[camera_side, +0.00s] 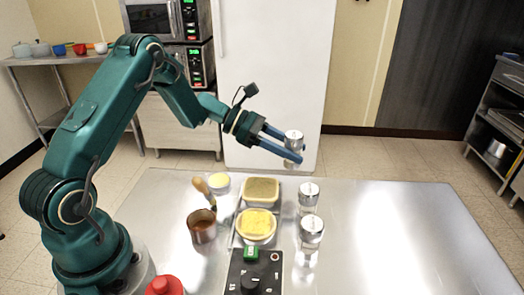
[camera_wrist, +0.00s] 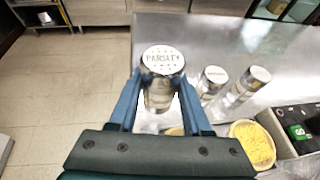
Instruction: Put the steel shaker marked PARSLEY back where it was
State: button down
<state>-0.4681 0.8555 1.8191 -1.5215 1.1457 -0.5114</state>
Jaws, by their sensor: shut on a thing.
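The steel shaker marked PARSLEY (camera_wrist: 163,62) is upright between the blue fingers of my gripper (camera_wrist: 160,92), its lettered, pierced lid facing the wrist camera. In the side view my gripper (camera_side: 292,152) is shut on this shaker (camera_side: 293,140) and holds it in the air, above and beyond the far part of the steel table (camera_side: 400,230). Two similar steel shakers stand on the table, a farther one (camera_side: 308,190) and a nearer one (camera_side: 311,228). They also show in the wrist view, right of the held shaker; their lid lettering is too small to read.
Left of the standing shakers are a tub with yellow food (camera_side: 256,223) and a tub with greenish-brown contents (camera_side: 261,188). A copper pot (camera_side: 202,230), a small pale-yellow bowl (camera_side: 218,181) and a black control box (camera_side: 254,275) are also there. The table's right side is clear.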

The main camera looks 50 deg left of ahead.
jog(key=x, duration=0.4)
jog(key=shift+s+f, duration=0.2)
jog(key=shift+s, duration=0.15)
jog(key=shift+d+f, duration=0.1)
jog(key=shift+f, duration=1.95)
jog(key=shift+f, duration=0.1)
jog(key=shift+c, duration=1.7)
grip_release()
